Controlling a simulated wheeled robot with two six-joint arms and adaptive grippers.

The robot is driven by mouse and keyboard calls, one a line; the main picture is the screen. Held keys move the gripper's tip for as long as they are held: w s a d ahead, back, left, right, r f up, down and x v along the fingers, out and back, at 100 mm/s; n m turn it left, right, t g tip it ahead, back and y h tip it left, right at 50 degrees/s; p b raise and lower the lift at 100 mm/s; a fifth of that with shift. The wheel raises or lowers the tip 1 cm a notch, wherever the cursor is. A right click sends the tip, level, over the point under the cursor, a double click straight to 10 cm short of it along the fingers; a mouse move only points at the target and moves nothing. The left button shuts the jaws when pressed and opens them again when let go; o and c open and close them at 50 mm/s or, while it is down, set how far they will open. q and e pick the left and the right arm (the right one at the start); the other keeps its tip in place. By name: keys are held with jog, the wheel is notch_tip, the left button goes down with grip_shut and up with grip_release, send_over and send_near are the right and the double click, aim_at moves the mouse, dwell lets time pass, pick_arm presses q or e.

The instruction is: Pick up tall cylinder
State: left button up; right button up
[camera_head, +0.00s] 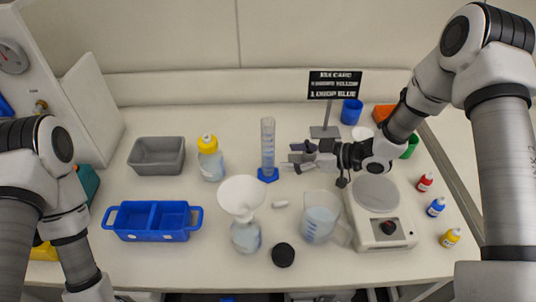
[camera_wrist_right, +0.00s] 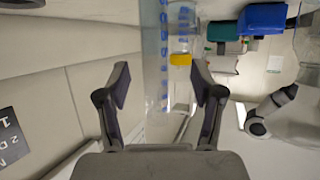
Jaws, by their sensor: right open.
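The tall cylinder (camera_head: 268,145) is a clear graduated cylinder with a blue base, standing upright near the middle of the table in the head view. My right gripper (camera_head: 287,162) is open, just right of the cylinder and pointing left toward it. In the right wrist view the cylinder (camera_wrist_right: 167,60) shows with blue graduation marks, in line with the gap between the two open fingers of the right gripper (camera_wrist_right: 163,88). I cannot tell whether the fingers touch it. My left arm comes in at the left, but its gripper is out of the frame.
A bottle with a yellow cap (camera_head: 210,160) stands left of the cylinder. A flask with a white funnel (camera_head: 242,200), a beaker (camera_head: 318,222) and a black lid (camera_head: 283,255) are in front. A white scale (camera_head: 380,235) lies right. A sign (camera_head: 334,84) stands behind the right gripper.

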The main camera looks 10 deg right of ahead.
aim_at(268, 157)
jog(key=w+a+f, duration=0.2)
jog(key=shift+w+f+p, duration=0.3)
jog(key=shift+w+p, duration=0.05)
jog(key=shift+w, duration=0.05)
jog(key=a, duration=0.1)
jog(key=w+a+p, duration=0.1)
jog(key=a+f, duration=0.1)
jog(key=shift+w+a, duration=0.25)
jog(key=shift+a, duration=0.05)
jog(key=shift+w+a+f, duration=0.15)
jog(key=shift+w+f, duration=0.15)
jog(key=shift+w, duration=0.05)
pick_arm(q)
jog(key=shift+w+r, duration=0.25)
jog(key=shift+r, duration=0.25)
jog(key=shift+w+r, duration=0.2)
jog(key=shift+r, duration=0.25)
pick_arm(e)
jog(key=shift+s, duration=0.1)
grip_shut()
